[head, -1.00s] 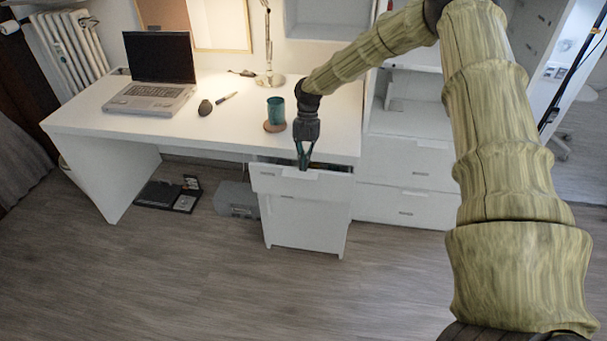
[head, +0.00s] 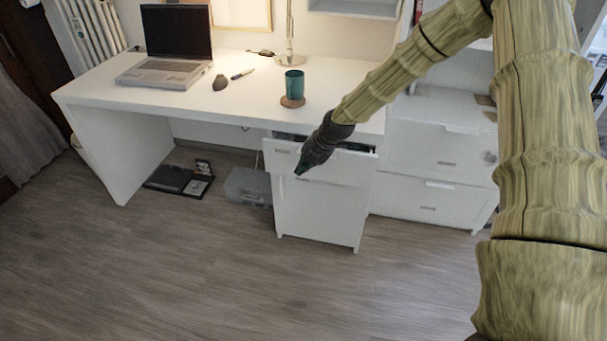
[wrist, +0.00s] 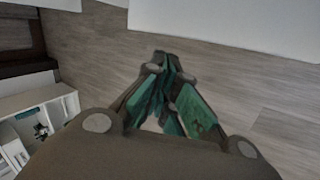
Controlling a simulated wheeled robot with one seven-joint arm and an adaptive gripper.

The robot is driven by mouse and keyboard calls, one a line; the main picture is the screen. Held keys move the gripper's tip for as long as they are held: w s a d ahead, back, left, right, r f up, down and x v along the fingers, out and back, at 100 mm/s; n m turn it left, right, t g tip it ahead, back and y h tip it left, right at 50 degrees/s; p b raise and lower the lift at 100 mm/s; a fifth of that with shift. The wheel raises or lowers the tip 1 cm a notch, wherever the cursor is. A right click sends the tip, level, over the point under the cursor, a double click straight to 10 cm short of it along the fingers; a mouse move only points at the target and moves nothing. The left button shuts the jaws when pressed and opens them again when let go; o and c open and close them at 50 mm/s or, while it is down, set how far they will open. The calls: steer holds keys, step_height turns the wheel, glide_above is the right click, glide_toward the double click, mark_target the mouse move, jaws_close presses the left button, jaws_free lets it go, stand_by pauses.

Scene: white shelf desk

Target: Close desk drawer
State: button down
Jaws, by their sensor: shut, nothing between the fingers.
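The white desk (head: 110,98) has a top drawer (head: 350,165) in the pedestal under its right side. The drawer is pulled out part way, and a dark gap with contents shows behind its front. My gripper (head: 299,172) is shut and empty, in front of the drawer front in the head view, its tips pointing down and to the left. I cannot tell whether it touches the drawer. In the wrist view my gripper (wrist: 165,75) has its teal fingers together above the grey floor, with a white surface (wrist: 240,20) ahead, perhaps part of the desk.
A laptop (head: 160,75), a teal cup (head: 294,80) on a coaster and a lamp (head: 289,58) stand on the desk. Below are a grey box (head: 246,187) and a dark open case (head: 170,180). White drawers (head: 430,150) stand at right. The floor in front is clear.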

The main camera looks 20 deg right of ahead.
steer(key=s+m+t+b, duration=0.7)
steer(key=s+t+b, duration=0.6)
steer(key=b, duration=0.6)
steer(key=w+b, duration=0.4)
steer(key=w, duration=0.9)
steer(key=shift+w+d+r+h+b, duration=0.15)
steer(key=shift+w+r+h+b, duration=0.1)
steer(key=shift+h+b, duration=0.1)
steer(key=shift+w, duration=0.1)
